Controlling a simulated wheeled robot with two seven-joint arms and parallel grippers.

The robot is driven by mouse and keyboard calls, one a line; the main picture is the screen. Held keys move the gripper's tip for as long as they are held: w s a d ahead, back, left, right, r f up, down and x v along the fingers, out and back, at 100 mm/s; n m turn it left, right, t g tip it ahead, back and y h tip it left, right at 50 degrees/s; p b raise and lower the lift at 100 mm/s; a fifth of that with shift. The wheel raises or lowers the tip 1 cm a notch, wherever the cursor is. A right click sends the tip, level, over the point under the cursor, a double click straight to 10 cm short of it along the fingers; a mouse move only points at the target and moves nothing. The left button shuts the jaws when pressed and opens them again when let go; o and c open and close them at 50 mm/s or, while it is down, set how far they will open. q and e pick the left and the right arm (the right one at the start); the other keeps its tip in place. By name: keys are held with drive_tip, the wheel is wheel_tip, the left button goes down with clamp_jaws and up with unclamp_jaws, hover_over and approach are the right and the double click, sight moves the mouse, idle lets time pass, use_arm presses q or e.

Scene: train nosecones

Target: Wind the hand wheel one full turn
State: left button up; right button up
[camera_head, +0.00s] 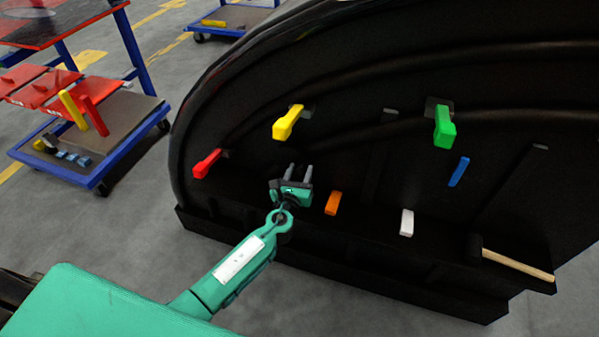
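No hand wheel can be made out in the head view. My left gripper (299,171) is in front of the black nosecone's (345,165) inner face, with its two fingers apart and nothing visible between them. It is below the yellow handle (287,123) and up and left of the orange block (333,203). The red handle (207,164) is to its left. I cannot tell whether the fingers touch the nosecone. My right gripper is not in view.
A green handle (444,128), a blue bar (459,172) and a white block (407,222) are farther right on the nosecone. A wooden-handled hammer (517,265) lies on its lower ledge. A blue-framed cart (62,172) stands at left, with grey floor between.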

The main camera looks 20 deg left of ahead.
use_arm(q)
drive_tip(key=shift+s, duration=0.55)
drive_tip(key=s+b, duration=0.1)
drive_tip(key=s, duration=1.1)
drive_tip(key=shift+s+d, duration=0.25)
drive_tip(key=shift+s, duration=0.1)
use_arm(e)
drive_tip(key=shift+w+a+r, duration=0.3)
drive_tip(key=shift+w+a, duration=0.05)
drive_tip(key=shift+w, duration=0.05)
use_arm(q)
drive_tip(key=shift+f, duration=0.1)
